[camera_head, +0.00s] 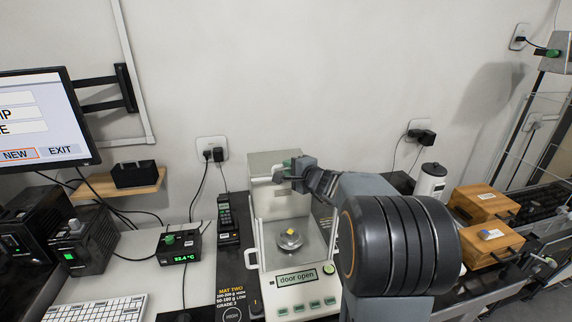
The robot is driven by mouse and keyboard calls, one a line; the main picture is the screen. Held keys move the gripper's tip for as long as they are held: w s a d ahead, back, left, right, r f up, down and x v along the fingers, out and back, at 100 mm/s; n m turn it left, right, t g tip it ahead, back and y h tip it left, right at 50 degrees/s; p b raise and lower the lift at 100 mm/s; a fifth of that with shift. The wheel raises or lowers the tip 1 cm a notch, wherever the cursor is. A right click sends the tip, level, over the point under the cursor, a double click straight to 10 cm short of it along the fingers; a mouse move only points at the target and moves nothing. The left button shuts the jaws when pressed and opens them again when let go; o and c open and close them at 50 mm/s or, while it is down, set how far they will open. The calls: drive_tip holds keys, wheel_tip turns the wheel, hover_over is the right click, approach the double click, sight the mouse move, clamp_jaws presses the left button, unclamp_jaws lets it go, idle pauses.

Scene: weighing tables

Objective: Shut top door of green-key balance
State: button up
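The green-key balance (293,305) stands in the middle of the picture, with green keys along its front and a display reading "door open". Its glass chamber holds a round metal pan (289,242) with a small yellow piece on it. A pale panel, apparently the top door (262,162), shows at the chamber's upper rear, with a white handle (260,179) at its left. My gripper (283,172) is at the upper rear of the balance, right beside this handle. Its fingers are small and partly hidden, so I cannot tell their opening or any contact. My arm covers the balance's right side.
A monitor (40,118) and a small wooden shelf (135,188) are at left. A handset (228,220) and a box reading 22.4 °C (183,247) stand left of the balance. A white canister (430,183) and wooden boxes (484,203) are at right. The wall is close behind.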

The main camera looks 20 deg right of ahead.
drive_tip(key=shift+x, duration=1.35)
drive_tip(key=shift+c, duration=0.3)
clamp_jaws()
drive_tip(key=shift+s, duration=0.15)
